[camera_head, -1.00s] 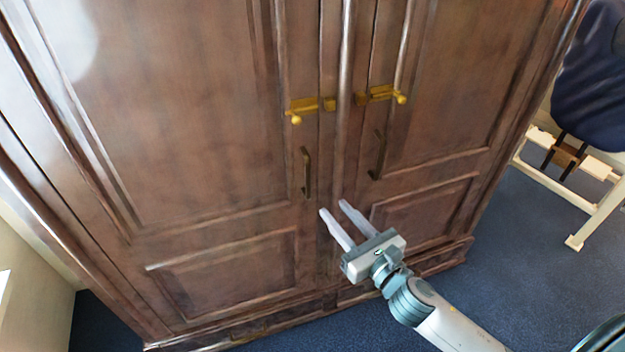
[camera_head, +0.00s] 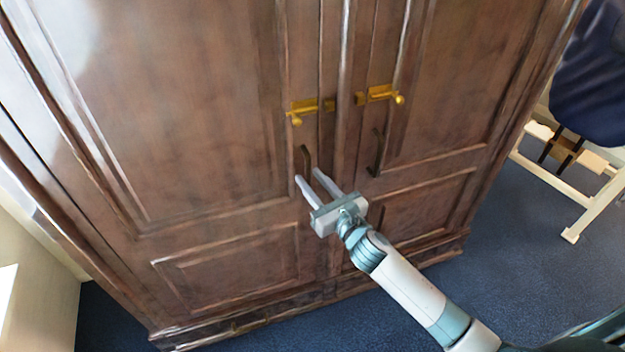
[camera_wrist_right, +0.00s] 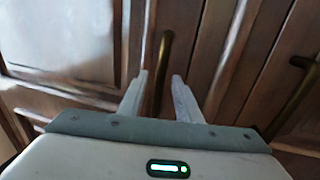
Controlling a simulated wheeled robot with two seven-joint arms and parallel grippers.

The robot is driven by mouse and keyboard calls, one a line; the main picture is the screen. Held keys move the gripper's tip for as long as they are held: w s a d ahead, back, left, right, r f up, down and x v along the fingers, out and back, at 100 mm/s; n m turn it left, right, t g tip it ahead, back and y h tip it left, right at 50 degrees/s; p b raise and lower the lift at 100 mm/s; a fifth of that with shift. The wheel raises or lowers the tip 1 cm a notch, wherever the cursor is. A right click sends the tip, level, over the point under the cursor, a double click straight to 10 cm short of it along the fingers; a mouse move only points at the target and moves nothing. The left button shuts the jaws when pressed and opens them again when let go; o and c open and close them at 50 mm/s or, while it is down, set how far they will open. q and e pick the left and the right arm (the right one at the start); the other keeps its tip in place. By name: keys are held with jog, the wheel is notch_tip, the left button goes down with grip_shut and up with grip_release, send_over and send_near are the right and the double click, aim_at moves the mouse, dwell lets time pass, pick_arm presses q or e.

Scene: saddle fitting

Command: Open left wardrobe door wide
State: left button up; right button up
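The left wardrobe door (camera_head: 200,120) is dark brown wood and looks shut. Its slim dark handle (camera_head: 306,160) stands upright near the door's inner edge. My right gripper (camera_head: 307,176) is open, just below and in front of this handle. In the right wrist view the handle (camera_wrist_right: 163,60) shows between the two fingers of the gripper (camera_wrist_right: 160,90), which are apart; whether they touch it I cannot tell. A brass bolt (camera_head: 302,109) sits above the handle on the left door. My left gripper is not in view.
The right wardrobe door (camera_head: 460,90) looks shut, with its own handle (camera_head: 376,153) and brass bolt (camera_head: 381,94). A dark blue chair (camera_head: 590,95) with a pale frame stands at the right. Blue carpet (camera_head: 520,240) in front is clear.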

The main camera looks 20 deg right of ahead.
grip_shut()
jog(key=shift+s, duration=0.15)
